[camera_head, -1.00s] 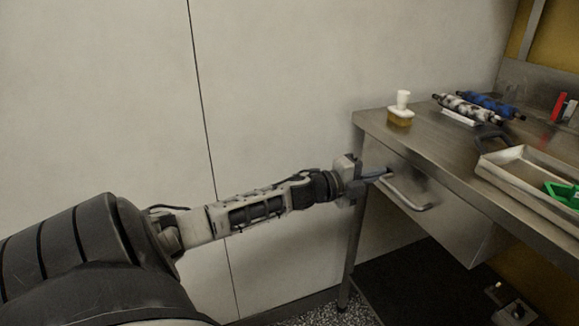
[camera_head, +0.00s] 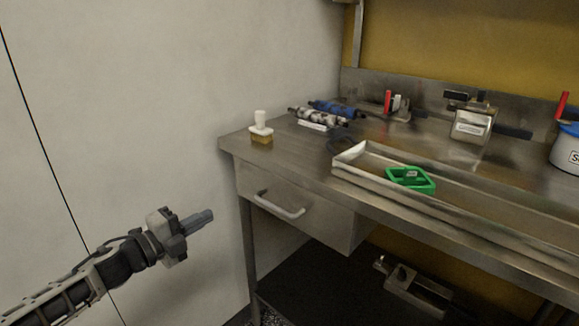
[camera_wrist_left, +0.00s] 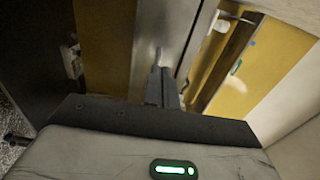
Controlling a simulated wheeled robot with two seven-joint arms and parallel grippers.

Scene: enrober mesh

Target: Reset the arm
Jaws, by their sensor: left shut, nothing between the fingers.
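My left gripper (camera_head: 198,219) is shut and empty in the head view. It is in the air at the lower left, in front of the pale wall and left of the metal bench. It is apart from the drawer handle (camera_head: 279,206). The drawer (camera_head: 305,214) under the bench top looks shut. My right gripper is in neither view.
A metal device (camera_head: 415,291) sits on the dark lower shelf. The pale wall (camera_head: 130,110) stands at left.

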